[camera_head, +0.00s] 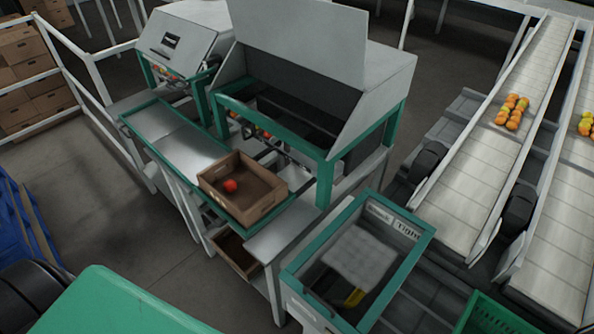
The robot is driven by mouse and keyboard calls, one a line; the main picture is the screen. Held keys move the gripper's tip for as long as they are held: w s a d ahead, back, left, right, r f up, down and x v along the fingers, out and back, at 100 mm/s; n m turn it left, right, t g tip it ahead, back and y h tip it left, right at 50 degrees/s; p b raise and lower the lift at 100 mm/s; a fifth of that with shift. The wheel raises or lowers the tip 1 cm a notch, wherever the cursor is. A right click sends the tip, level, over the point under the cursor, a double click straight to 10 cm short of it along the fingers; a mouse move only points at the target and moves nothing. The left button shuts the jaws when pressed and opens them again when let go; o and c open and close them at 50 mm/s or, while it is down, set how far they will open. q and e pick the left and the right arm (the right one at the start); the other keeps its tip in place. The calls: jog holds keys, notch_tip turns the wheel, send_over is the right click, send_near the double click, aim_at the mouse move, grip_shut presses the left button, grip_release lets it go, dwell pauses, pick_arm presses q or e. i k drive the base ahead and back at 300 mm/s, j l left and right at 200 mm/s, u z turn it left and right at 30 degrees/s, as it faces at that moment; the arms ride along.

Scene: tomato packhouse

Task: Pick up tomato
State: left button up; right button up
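A single red tomato (230,185) lies in an open brown cardboard box (255,208), near the box's left inner wall. The box stands on the metal table with a green edge, at the middle left of the head view. Neither of my grippers shows in this view, so their state and their distance from the tomato cannot be seen.
A grey machine with a green frame (327,178) stands behind the box. Another brown box (236,254) sits lower, under the table. A green-rimmed bin (416,247) stands right of it. Conveyors (485,155) on the right carry orange-yellow tomatoes (513,112).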

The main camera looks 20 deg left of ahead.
aim_at(230, 186)
jog(key=u, duration=1.3)
